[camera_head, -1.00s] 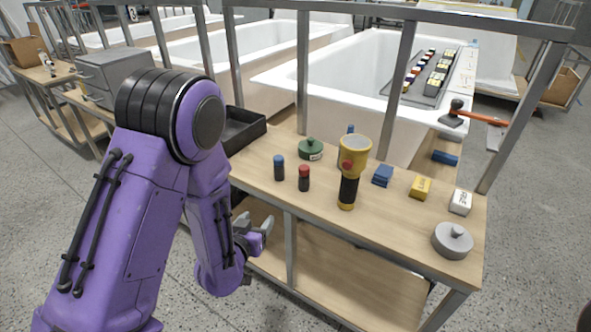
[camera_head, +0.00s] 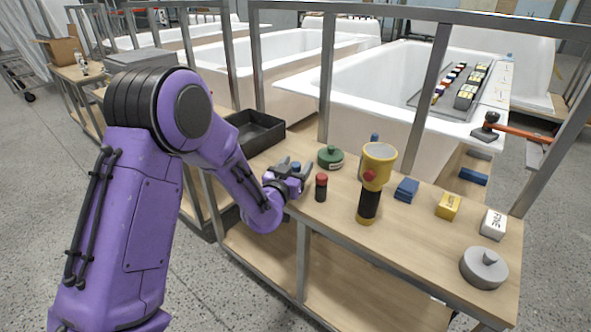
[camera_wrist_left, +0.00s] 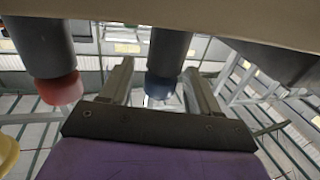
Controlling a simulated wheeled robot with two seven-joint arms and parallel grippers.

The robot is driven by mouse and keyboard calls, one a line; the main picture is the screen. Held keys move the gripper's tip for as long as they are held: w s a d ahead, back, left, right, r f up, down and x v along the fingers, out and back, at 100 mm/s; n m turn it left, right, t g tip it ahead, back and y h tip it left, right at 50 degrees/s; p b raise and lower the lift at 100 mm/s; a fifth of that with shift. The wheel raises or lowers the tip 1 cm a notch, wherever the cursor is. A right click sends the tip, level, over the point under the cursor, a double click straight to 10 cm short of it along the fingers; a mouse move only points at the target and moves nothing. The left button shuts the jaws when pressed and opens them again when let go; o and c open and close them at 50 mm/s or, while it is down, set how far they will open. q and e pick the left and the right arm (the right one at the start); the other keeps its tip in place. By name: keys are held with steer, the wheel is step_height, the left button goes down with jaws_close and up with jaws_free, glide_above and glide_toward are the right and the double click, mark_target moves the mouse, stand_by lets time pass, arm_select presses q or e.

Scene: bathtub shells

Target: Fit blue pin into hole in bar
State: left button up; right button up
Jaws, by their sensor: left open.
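The blue pin, a dark cylinder with a blue end (camera_head: 296,166), stands on the workbench at its near left. My left gripper (camera_head: 297,171) is open around it, and its fingers hide most of the pin in the head view. In the left wrist view the pin (camera_wrist_left: 166,65) shows between the two spread fingers (camera_wrist_left: 160,90). A dark tray or bar with rows of coloured pieces (camera_head: 456,104) lies across the white bathtub; I cannot make out a hole in it. My right gripper is not in view.
A red-ended pin (camera_head: 321,188) stands close right of the gripper. Grey rail posts (camera_head: 427,95) separate bench and tub.

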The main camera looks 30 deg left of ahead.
arm_select(q)
steer(key=c, duration=1)
